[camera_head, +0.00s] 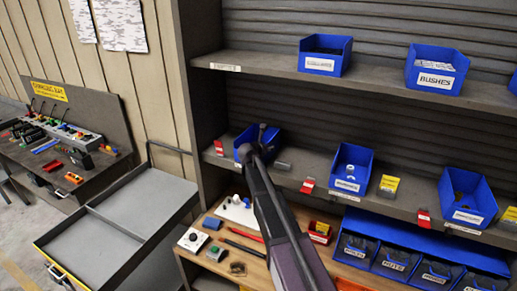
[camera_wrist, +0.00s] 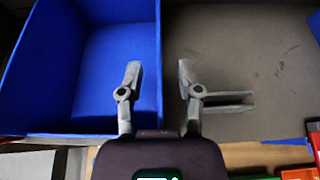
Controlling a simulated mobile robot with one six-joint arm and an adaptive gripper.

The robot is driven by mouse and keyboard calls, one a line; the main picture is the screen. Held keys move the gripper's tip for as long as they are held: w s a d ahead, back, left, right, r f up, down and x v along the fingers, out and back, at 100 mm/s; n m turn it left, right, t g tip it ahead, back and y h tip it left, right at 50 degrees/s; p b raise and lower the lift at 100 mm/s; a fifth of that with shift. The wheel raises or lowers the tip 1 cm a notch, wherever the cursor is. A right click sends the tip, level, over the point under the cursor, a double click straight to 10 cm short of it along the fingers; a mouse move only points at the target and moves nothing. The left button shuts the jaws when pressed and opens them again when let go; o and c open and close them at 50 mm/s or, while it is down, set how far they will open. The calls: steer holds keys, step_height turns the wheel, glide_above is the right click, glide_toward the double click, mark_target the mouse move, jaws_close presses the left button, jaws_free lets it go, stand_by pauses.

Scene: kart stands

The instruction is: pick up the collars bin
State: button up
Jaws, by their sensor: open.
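My gripper (camera_head: 258,140) is at the left blue bin (camera_head: 243,137) on the middle shelf. My arm covers much of that bin's front, and no label on it can be read, so I cannot tell if it is the collars bin. In the wrist view my gripper (camera_wrist: 155,80) is open, with the right wall of the blue bin (camera_wrist: 159,45) between its fingers. The left finger is over the bin's inside, the right one over bare shelf. I see nothing held. The part of the bin's floor in view looks empty.
A blue bin with white rings (camera_head: 351,168) and another blue bin (camera_head: 467,198) stand farther right on the middle shelf (camera_head: 410,200). The bushes bin (camera_head: 435,70) is above. Red and yellow tags line the shelf edge. A grey tray cart (camera_head: 95,255) stands left.

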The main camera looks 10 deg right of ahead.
jaws_close()
stand_by(0.5)
steer(key=shift+s+a+r+p, duration=0.1)
steer(key=shift+s+r+p, duration=0.1)
steer(key=shift+r+p, duration=0.45)
step_height(320, 180, up, 6)
steer(key=p, duration=0.6)
steer(key=shift+r, duration=0.2)
steer(key=s+a, duration=1.1)
steer(key=s, duration=0.5)
steer(key=shift+a+f, duration=0.25)
steer(key=shift+f, duration=0.1)
steer(key=shift+w, duration=0.1)
